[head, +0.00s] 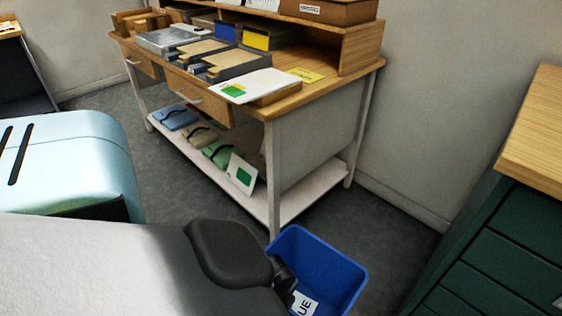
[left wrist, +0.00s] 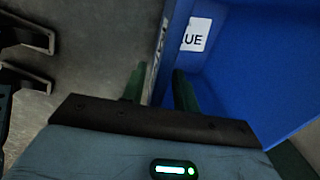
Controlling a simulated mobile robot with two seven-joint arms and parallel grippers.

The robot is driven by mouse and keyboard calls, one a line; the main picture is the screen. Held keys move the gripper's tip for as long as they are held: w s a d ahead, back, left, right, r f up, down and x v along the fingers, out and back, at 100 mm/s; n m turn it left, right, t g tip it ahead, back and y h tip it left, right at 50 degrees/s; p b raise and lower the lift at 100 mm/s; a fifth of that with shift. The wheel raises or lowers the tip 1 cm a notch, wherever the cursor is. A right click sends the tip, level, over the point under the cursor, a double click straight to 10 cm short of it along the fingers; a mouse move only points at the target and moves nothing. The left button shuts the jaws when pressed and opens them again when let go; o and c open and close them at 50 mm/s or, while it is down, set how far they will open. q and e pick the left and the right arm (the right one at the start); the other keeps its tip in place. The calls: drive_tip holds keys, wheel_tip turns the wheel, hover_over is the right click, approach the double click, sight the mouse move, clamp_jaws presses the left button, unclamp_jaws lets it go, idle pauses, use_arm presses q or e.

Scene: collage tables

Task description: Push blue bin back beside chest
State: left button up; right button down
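The blue bin (head: 338,268) stands on the floor at the lower middle of the head view, in front of the desk's near right leg. Its open top faces up and a white label with "UE" shows inside. In the left wrist view the bin (left wrist: 240,75) fills the right side. My left gripper (left wrist: 160,88) has one finger outside and one inside the bin's wall, close on both sides of it. In the head view my arm hides the bin's left part and the fingertips. The dark green chest (head: 500,255) with a wooden top is at the right edge. My right gripper does not show.
A wooden desk (head: 290,100) with trays and papers stands behind the bin. Its low white shelf (head: 305,190) holds several folders. Bare grey floor (head: 385,225) lies between the bin, the wall and the chest. Dark bracket-like shapes (left wrist: 28,38) show at the wrist view's left.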

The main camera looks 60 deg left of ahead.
use_arm(q)
drive_tip(key=shift+w+f+b, duration=0.1)
drive_tip(key=shift+f+b, duration=0.2)
drive_tip(key=shift+f, duration=0.65)
clamp_jaws()
idle(0.8)
